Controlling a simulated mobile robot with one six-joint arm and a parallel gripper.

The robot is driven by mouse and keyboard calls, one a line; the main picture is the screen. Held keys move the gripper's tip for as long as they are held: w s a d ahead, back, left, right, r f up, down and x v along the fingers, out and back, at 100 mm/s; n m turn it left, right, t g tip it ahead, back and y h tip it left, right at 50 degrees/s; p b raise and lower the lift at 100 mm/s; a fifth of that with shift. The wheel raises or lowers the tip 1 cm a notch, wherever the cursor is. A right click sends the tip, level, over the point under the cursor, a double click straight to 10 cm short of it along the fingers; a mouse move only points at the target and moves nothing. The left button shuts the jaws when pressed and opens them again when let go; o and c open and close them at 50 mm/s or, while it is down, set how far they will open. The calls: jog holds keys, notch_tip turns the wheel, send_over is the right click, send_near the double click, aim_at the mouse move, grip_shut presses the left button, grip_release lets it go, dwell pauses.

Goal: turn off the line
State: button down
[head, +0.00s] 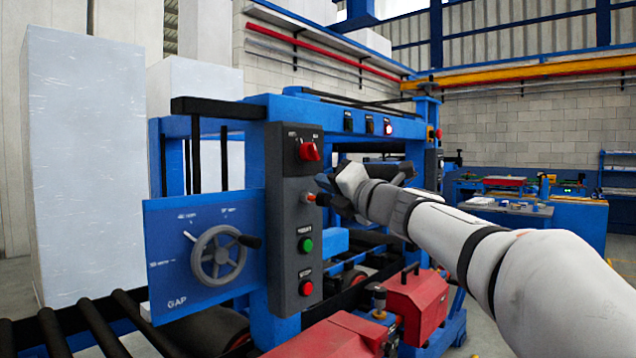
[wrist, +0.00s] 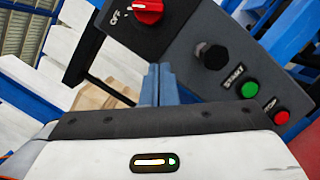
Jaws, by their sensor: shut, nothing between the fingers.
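A dark grey control panel (head: 292,220) stands on the blue machine frame. A red rotary switch (head: 309,151) is at its top; it also shows at the top of the wrist view (wrist: 148,10). Below are a dark knob (wrist: 212,55), a green button (head: 305,245) and a red button (head: 306,288). In the wrist view, the green button (wrist: 249,89) and red button (wrist: 281,117) lie to the right of my gripper. My gripper (head: 324,192) is shut and empty, by the panel at the dark knob's height. I cannot tell whether it touches the panel.
A blue GAP plate (head: 180,275) with a grey handwheel (head: 218,255) sticks out left of the panel. Rollers (head: 55,335) run along the lower left. A red motor housing (head: 415,305) sits below my arm. One lamp (head: 388,127) on the top beam is lit.

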jog(key=v, duration=0.4)
jog(key=shift+s, duration=0.1)
jog(key=shift+a, duration=0.1)
